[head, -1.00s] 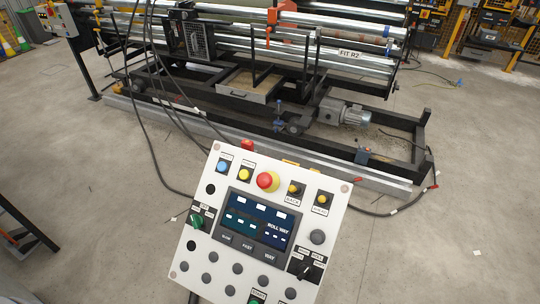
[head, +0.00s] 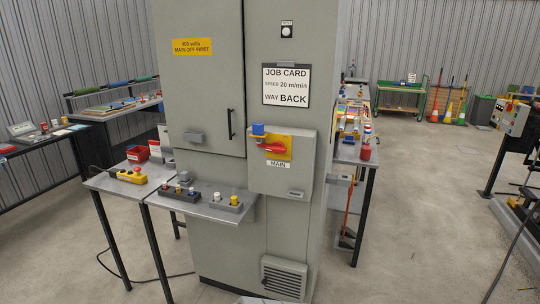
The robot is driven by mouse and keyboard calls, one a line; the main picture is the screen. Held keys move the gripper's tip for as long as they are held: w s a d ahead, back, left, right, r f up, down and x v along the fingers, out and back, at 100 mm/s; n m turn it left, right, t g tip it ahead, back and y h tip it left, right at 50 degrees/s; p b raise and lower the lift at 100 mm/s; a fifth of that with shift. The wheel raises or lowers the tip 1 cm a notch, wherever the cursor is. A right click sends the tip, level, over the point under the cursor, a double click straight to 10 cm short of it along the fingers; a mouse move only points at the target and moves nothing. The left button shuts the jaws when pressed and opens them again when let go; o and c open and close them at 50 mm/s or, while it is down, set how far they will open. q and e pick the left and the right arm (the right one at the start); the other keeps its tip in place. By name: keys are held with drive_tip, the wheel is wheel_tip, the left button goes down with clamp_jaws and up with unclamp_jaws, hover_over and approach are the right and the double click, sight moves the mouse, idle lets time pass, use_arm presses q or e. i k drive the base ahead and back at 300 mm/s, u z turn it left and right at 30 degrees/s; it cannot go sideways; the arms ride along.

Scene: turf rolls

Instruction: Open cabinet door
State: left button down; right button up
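A tall grey cabinet (head: 276,205) stands in the middle of the head view. Its door (head: 200,100) on the left is shut flush, with a dark upright handle (head: 230,124) near its right edge. A yellow sign on the door reads "400 volts, main off first". To the right of the door a grey box (head: 283,178) carries a red rotary switch (head: 275,148) on a yellow plate, with a blue piece (head: 258,129) at its upper left and a "MAIN" label below. The red switch handle points roughly sideways. Neither gripper is in view.
A small shelf (head: 190,205) with button boxes juts from the cabinet's front, below the door. A side table (head: 115,183) with a yellow pendant adjoins it at left. A job card (head: 286,86) reads "speed 20 m/min, way back". Open floor (head: 420,200) lies right.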

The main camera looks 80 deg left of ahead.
sight(199, 46)
drive_tip(key=u, duration=0.15)
drive_tip(key=k, duration=0.75)
drive_tip(key=u, duration=2.5)
drive_tip(key=i, duration=0.5)
drive_tip(key=u, duration=0.05)
